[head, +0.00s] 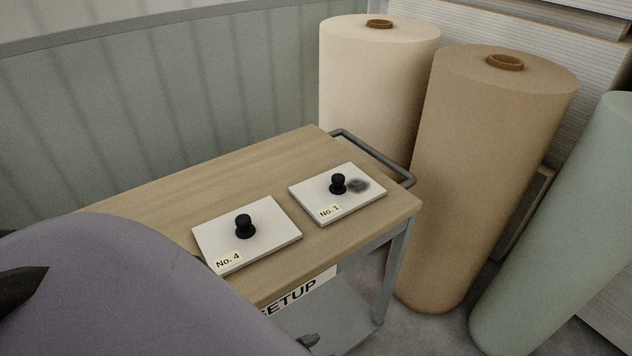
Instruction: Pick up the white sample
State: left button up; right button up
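Two flat white samples lie on a wooden-topped cart (180,190). The nearer white sample (275,238) has a label reading "No. 4" at its front left corner and a black knob (244,226) standing near its middle. The farther white sample (347,202) is labelled "No. 1", has a black knob (338,184) and shows a dark smudge (359,185) beside the knob. The two samples lie apart from each other. Neither of my grippers can be made out in the head view.
A large purple-grey rounded shape (130,290) fills the lower left and hides part of the cart. The cart has a grey handle (370,156) at its far right end. Tall cream (375,90), tan (490,170) and pale green (570,230) rolls stand beyond it. The tabletop's far left is clear.

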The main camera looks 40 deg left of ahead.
aim_at(329, 196)
jog(key=i+l+u, duration=0.2)
jog(key=u, duration=0.2)
jog(key=i+l+u, duration=0.2)
jog(key=u, duration=0.2)
jog(key=i+l+u, duration=0.1)
jog(key=l+u, duration=0.3)
jog(key=i+l+u, duration=0.1)
jog(key=l+u, duration=0.15)
jog(key=u, duration=0.15)
